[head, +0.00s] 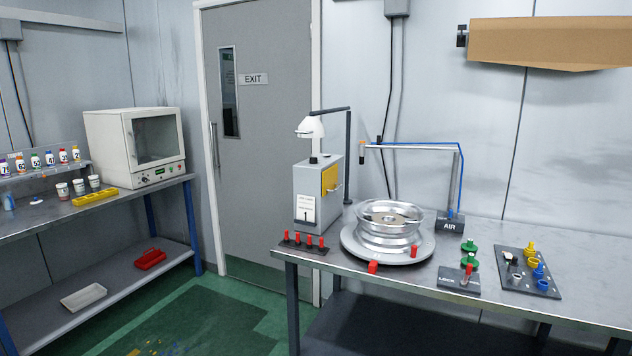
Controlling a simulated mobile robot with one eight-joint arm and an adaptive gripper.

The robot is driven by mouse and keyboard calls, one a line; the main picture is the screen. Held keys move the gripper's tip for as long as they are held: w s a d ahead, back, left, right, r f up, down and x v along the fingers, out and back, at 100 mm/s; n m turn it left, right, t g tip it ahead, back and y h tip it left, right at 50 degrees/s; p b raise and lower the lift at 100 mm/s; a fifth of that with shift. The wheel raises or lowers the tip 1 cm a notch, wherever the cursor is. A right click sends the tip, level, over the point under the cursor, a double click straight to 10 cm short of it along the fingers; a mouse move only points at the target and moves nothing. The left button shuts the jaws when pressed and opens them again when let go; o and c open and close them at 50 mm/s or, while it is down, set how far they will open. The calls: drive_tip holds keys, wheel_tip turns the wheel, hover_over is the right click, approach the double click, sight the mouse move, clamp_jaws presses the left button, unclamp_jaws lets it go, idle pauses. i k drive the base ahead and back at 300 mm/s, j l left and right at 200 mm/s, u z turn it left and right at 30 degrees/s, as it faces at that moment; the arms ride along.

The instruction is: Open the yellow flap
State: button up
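The yellow flap (329,180) is on the right-hand side of a grey upright box (308,194) standing at the left end of the right workbench. The flap looks shut against the box. A small light-coloured handle (337,188) sticks out at its right edge. A white card with a "1" (307,209) is on the front of the box. My gripper is not in view.
A silver wheel rim (390,224) on a round turntable (358,251) stands right of the box. A lamp (311,127) hangs above the box. Red pegs (304,241) stand in front. A blue-hosed air arm (459,175) rises behind the wheel.

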sight(330, 175)
drive_tip(key=i+z, duration=0.35)
drive_tip(key=i, duration=1.8)
